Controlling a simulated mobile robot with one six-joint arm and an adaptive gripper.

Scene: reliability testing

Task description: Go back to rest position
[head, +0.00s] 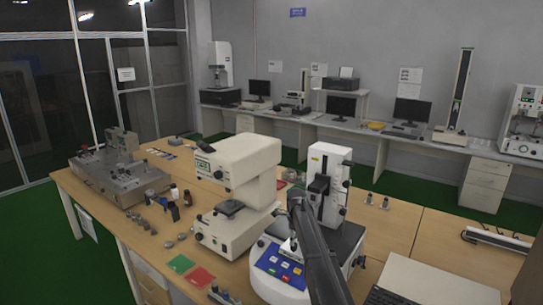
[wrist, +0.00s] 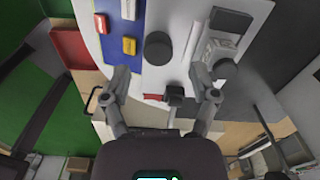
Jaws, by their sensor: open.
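My gripper (wrist: 162,88) is open in the wrist view, its two fingers spread with nothing held between them. It is over the pale panel (wrist: 178,75) of a machine, with a round black knob (wrist: 158,47) just beyond the fingertips. A small dark part (wrist: 174,92) lies in line with the gap between the fingers; I cannot tell its distance. In the head view my dark arm (head: 318,255) reaches up from the bottom, in front of the white machine with a blue button panel (head: 278,268). The fingertips are not clear there.
A beige tester (head: 238,165) and a white tester (head: 328,165) stand close beyond the arm. A grey machine (head: 115,175) is at the left. A red tray (head: 201,276) and a green tray (head: 180,263) lie near the front edge. Bare tabletop (head: 395,220) shows at right.

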